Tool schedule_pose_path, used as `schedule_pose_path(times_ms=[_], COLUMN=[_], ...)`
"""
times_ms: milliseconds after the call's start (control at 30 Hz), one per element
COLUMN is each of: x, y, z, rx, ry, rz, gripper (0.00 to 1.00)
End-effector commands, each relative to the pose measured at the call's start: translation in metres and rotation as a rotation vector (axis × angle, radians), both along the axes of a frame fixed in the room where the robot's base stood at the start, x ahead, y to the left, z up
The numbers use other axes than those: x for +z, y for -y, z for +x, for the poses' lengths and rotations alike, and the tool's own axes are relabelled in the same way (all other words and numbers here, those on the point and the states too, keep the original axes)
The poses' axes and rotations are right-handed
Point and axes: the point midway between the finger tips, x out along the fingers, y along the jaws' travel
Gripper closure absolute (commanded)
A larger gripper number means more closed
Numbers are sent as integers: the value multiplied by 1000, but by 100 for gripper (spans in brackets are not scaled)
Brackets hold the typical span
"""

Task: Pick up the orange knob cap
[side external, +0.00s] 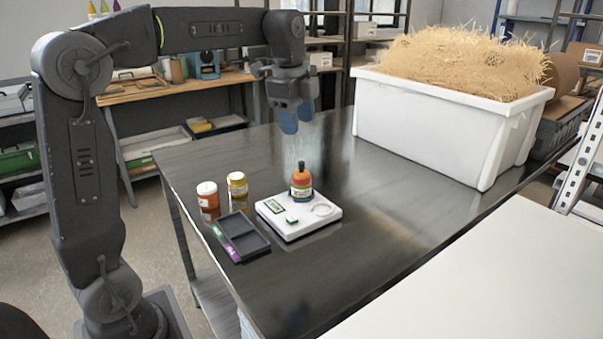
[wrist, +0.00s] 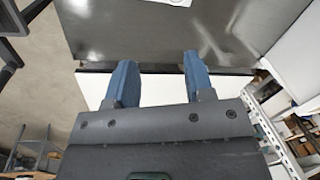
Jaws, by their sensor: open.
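A small bottle (side external: 301,184) stands upright on a white scale-like device (side external: 330,222) on the dark table. Its upper part is orange, its tip is dark and its label is coloured. I cannot tell whether the orange part is a separate knob cap. My gripper (side external: 296,117) hangs above the bottle with clear air between them, its blue fingers pointing down. In the wrist view my gripper (wrist: 157,62) is open and empty, its two blue fingers apart. The bottle is not seen in the wrist view; a white corner of the device (wrist: 176,2) shows at the top edge.
An orange jar with a white lid (side external: 208,202), a yellow jar (side external: 237,187) and a dark compartment tray (side external: 250,246) stand left of the device. A large white bin (side external: 430,132) of straw fills the back right of the table (side external: 380,238). The table's front right is clear.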

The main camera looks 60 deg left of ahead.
Motion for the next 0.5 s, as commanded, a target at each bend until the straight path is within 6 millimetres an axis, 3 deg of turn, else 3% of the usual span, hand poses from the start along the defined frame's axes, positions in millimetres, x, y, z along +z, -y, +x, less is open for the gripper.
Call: schedule_pose_path(times_ms=[33,200,333,500], x=[-4,-16,-25,-33], y=[-17,-63,-86,-97], z=[18,57,72,78], rx=[-87,-398,-557,-645], ry=[-35,-122,-157,-174], rz=[8,19,13,8], gripper=[52,52,52,52])
